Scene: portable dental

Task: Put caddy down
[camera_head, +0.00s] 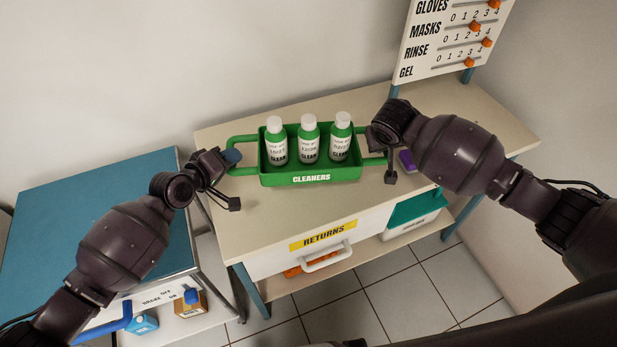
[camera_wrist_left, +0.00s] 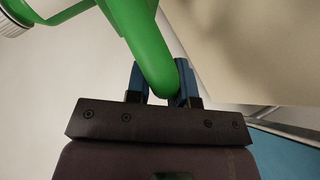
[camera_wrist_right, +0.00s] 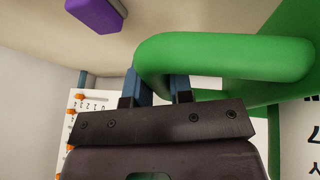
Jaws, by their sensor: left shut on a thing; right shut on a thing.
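The green caddy (camera_head: 312,178), labelled CLEANERS, is at the top of the beige table, upright, with three green white-capped bottles (camera_head: 309,140) standing in it. I cannot tell whether its base touches the tabletop. My left gripper (camera_head: 232,157) is shut on the caddy's left handle; the handle (camera_wrist_left: 150,50) passes between the blue fingers in the left wrist view. My right gripper (camera_head: 372,150) is at the right handle, partly hidden by its wrist; in the right wrist view its fingers (camera_wrist_right: 158,88) are shut on the green handle (camera_wrist_right: 225,55).
The beige table (camera_head: 265,230) has bare surface in front of and beside the caddy. A purple block (camera_head: 407,161) lies right of it. A slider board (camera_head: 450,40) stands at the back right. A blue-topped cabinet (camera_head: 100,205) is at left.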

